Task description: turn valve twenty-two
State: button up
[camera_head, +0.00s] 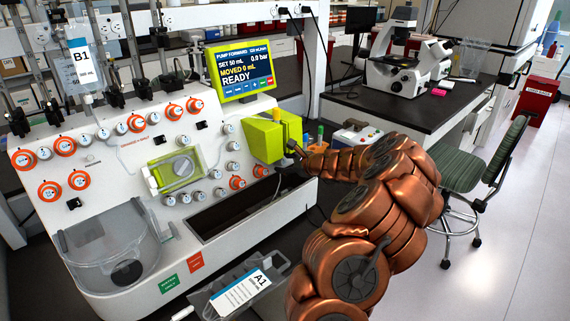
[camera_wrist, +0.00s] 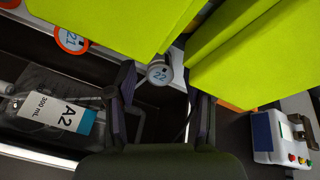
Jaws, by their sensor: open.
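Valve 22 (camera_wrist: 160,74) is a small round grey-white knob with a label, seen in the wrist view below a gap in the lime-green block. My gripper (camera_wrist: 160,92) is open, one dark finger on each side of the valve in that view. I cannot tell whether either finger touches it. Valve 21 (camera_wrist: 70,41), with an orange ring, is to its left. In the head view, my gripper (camera_head: 293,148) is mostly hidden beside the lime-green block (camera_head: 265,138) at the machine's right end. I cannot make out valve 22 there.
The lime-green block also shows on both sides of the wrist view (camera_wrist: 240,60), close to my fingers. A small control box (camera_wrist: 280,137) is at right. The machine's screen (camera_head: 243,70) reads READY. A green chair (camera_head: 485,160) stands right.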

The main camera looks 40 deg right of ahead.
jog(key=v, duration=0.8)
jog(key=shift+a, duration=0.1)
dwell(0.7)
